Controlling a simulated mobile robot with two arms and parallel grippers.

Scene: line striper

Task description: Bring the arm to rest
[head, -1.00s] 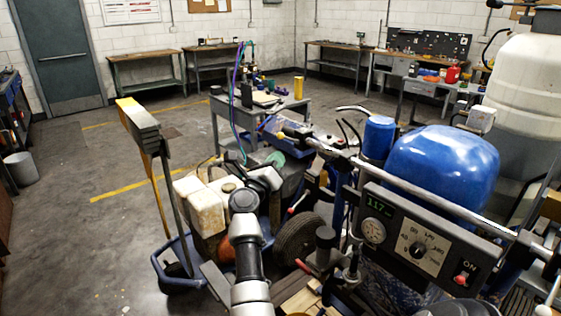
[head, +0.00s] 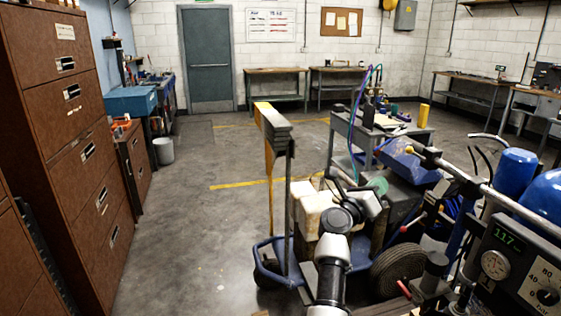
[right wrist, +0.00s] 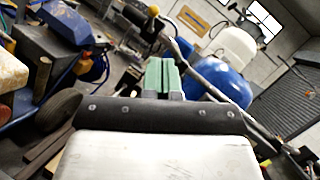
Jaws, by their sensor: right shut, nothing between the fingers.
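My right arm comes up from the bottom centre of the head view, with its elbow bent in front of the line striper. My right gripper (head: 378,186) is partly hidden behind my own arm there. In the right wrist view its green fingers (right wrist: 162,77) are together with nothing between them. The line striper shows at the right of the head view, with its control panel (head: 520,265) and blue tank (head: 545,195). In the wrist view the blue tank (right wrist: 222,84) is beyond the fingers. My left gripper is in neither view.
A brown drawer cabinet (head: 75,150) stands at the left. Open floor (head: 190,240) lies between it and the striper. A grey cart (head: 410,135) with tools stands behind the striper. A bin (head: 163,151) and workbenches (head: 276,88) are along the walls.

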